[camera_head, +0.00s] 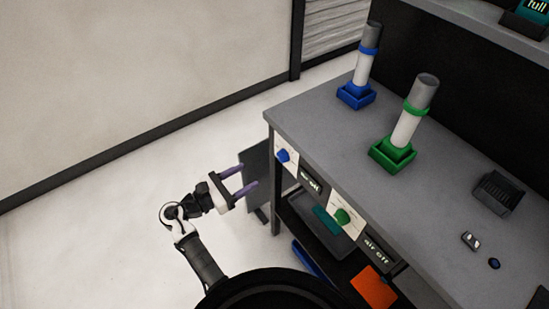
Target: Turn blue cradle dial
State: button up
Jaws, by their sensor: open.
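The blue dial (283,155) sits on a white plate on the front face of the workbench, near its left corner. A dark label beside it reads "air off". A blue cradle (356,96) stands on the bench top and holds a grey and white roll (367,69) upright with a blue band. My gripper (248,178) is open and empty. In the picture its purple fingers point right, to the left of and a little below the blue dial; they look apart from it.
A green cradle (393,155) holds a similar roll, with a green dial (342,217) below it on the bench front. A dark box (498,194) and small parts lie on the bench top (310,120). Shelves below hold a tray and an orange item (373,287). Floor at left is clear.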

aim_at(279, 157)
jog(key=p+x, duration=0.2)
jog(key=x, duration=0.9)
jog(key=shift+w+d, duration=0.15)
jog(key=shift+c, duration=0.4)
jog(key=c, duration=0.9)
